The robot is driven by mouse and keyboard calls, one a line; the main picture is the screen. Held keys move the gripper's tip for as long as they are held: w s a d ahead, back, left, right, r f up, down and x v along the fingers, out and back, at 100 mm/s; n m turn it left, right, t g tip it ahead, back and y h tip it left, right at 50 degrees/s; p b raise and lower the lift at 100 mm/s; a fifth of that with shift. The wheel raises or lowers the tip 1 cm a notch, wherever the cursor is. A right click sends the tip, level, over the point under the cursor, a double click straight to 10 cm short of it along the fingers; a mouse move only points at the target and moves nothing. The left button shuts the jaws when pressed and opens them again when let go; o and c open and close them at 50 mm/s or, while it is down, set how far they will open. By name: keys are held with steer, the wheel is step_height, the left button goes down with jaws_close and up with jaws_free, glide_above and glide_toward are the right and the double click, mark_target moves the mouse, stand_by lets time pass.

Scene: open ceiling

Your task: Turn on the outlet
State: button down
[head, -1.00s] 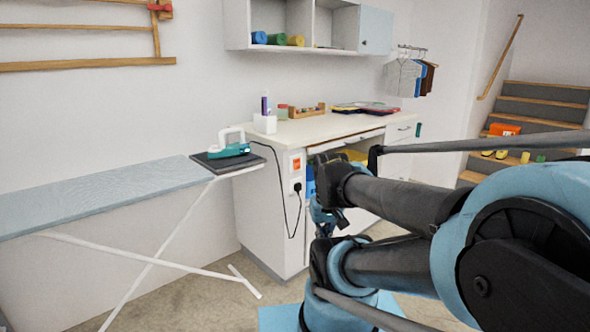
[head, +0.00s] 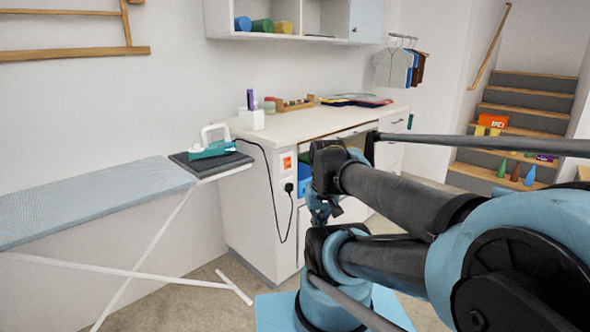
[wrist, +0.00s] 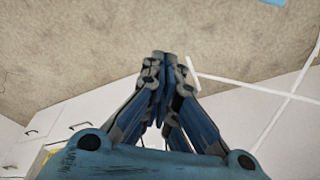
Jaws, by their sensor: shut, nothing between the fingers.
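The outlet (head: 288,187) is on the white side panel of the cabinet, with a black plug in it and a black cord running up to the iron (head: 211,146). An orange-red switch (head: 286,162) sits on the same plate, above the plug. My gripper (head: 320,218) hangs in front of the cabinet, to the right of and lower than the outlet, apart from it. In the wrist view my gripper (wrist: 163,62) is shut and empty, with the floor beyond it. The outlet is not visible in the wrist view.
The ironing board (head: 95,200) stands at the left, its white legs (head: 150,255) reaching the floor near the cabinet. The cabinet's worktop (head: 300,122) holds small items. The cord hangs in a loop beside the outlet. Stairs (head: 510,130) are at the far right.

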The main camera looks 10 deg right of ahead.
mark_target(288, 163)
steer(key=w+d+r+m+t+y, duration=0.1)
steer(key=w+d+r+m, duration=0.1)
steer(key=w+m, duration=0.7)
steer(key=w+d+r+m+t+y, duration=0.1)
steer(key=w+r+m, duration=0.3)
steer(key=w+m, duration=0.6)
steer(key=w+d+r+m+t+y, duration=0.1)
steer(key=w+d+r+m+y, duration=0.1)
steer(key=w+m, duration=0.7)
steer(key=w+d+r, duration=0.1)
steer(key=w, duration=0.6)
steer(key=shift+w+r+t, duration=0.15)
steer(key=shift+t, duration=0.25)
steer(key=w+a+r+x, duration=0.1)
steer(key=x, duration=1.1)
steer(key=shift+w+a, duration=0.4)
steer(key=shift+w, duration=0.2)
steer(key=shift+r, duration=0.1)
